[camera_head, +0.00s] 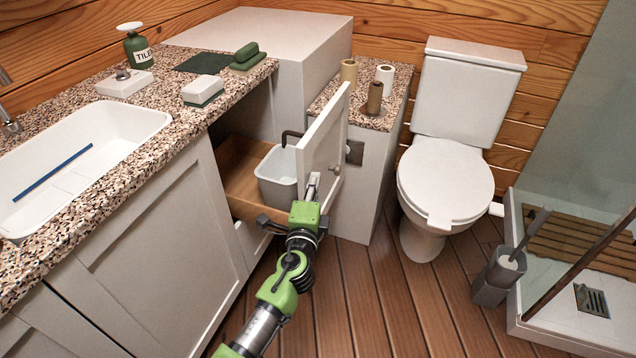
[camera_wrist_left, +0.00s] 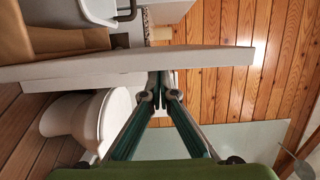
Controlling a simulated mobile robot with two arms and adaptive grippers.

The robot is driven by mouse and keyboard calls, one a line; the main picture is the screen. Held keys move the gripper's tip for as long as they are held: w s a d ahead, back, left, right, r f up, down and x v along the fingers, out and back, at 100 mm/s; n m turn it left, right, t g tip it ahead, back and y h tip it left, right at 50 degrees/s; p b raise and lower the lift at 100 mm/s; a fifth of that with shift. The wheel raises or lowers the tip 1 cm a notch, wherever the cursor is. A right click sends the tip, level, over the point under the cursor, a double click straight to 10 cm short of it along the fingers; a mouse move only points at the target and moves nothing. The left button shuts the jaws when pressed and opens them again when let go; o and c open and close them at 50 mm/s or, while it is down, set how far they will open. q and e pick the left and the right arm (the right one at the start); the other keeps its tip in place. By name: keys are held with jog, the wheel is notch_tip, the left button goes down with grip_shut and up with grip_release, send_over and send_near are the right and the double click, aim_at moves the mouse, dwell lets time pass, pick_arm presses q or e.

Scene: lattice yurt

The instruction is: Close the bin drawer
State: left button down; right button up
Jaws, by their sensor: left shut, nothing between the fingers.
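The bin drawer (camera_head: 240,170) is pulled out from under the counter, with a wooden box and a tall white front panel (camera_head: 324,140). A pale bin (camera_head: 277,178) stands in it. My left gripper (camera_head: 313,184) is shut and empty, with its tips at the panel's lower part. In the left wrist view the closed fingertips (camera_wrist_left: 160,78) reach the white panel (camera_wrist_left: 95,70), touching or very close; I cannot tell which. The wooden drawer box (camera_wrist_left: 50,38) and part of the bin (camera_wrist_left: 98,10) show beyond the panel. My right gripper is out of view.
The sink counter (camera_head: 190,135) is at the left, with a soap bottle (camera_head: 137,50) on it. A low cabinet with paper rolls (camera_head: 375,97) stands just right of the drawer front, then the toilet (camera_head: 445,180). The wooden floor (camera_head: 400,300) in front is clear.

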pick_arm(q)
jog(key=w+a, duration=0.2)
jog(key=a, duration=0.6)
jog(key=w+a, duration=0.3)
jog(key=a, duration=0.6)
jog(key=shift+w, duration=0.2)
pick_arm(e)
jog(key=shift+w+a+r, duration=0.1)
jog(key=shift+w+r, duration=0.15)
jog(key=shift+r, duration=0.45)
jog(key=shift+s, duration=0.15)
pick_arm(q)
jog(key=shift+d, duration=0.1)
